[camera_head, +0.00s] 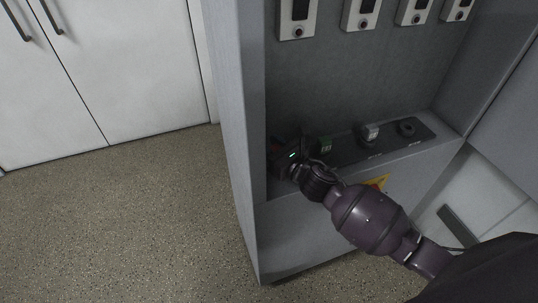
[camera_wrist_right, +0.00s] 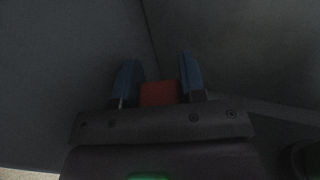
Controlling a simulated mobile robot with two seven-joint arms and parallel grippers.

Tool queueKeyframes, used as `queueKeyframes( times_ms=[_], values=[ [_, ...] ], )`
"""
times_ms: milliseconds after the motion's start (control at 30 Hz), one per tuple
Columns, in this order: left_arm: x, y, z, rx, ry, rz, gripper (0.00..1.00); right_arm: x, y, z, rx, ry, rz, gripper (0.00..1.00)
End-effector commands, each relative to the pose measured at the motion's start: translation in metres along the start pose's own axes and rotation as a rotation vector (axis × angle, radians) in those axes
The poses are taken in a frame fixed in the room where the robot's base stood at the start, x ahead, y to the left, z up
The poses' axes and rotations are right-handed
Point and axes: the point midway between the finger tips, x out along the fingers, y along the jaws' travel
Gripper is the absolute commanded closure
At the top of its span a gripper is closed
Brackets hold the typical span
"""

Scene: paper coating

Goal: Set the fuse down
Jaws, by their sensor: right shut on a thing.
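The fuse (camera_wrist_right: 160,93) shows as a red block between the two blue fingers of my right gripper (camera_wrist_right: 158,76) in the right wrist view. The gripper is shut on it. In the head view my right gripper (camera_head: 284,155) is low inside the grey cabinet (camera_head: 252,130), at the left end of its ledge and close to the left side wall. The fuse is hidden there by the gripper and wrist. I cannot tell whether the fuse touches the ledge. My left gripper is not in view.
A dark panel (camera_head: 385,150) on the ledge holds a green-marked part (camera_head: 325,146), a light grey part (camera_head: 370,132) and a round black part (camera_head: 406,127). Several switch boxes (camera_head: 297,18) hang on the back wall. A yellow sign (camera_head: 378,182) is on the front face.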

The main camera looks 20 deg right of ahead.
Motion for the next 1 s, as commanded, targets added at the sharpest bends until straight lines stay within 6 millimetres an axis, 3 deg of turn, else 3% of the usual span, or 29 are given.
queueKeyframes(
  times_ms=[200,700,733,767,1000],
  values=[
    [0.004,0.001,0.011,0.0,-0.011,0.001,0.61,0.0,0.001,-0.032,0.006,0.003,-0.002,0.86],
    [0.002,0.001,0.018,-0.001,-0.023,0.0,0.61,0.003,0.002,-0.039,0.002,0.002,0.0,0.86],
    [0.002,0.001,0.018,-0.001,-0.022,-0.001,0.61,0.003,0.002,-0.038,0.001,0.002,0.0,0.59],
    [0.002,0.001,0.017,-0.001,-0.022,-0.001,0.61,0.003,0.002,-0.038,0.001,0.002,0.0,0.55],
    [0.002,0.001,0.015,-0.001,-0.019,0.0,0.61,0.003,0.002,-0.037,0.002,0.002,0.0,0.52]
  ],
)
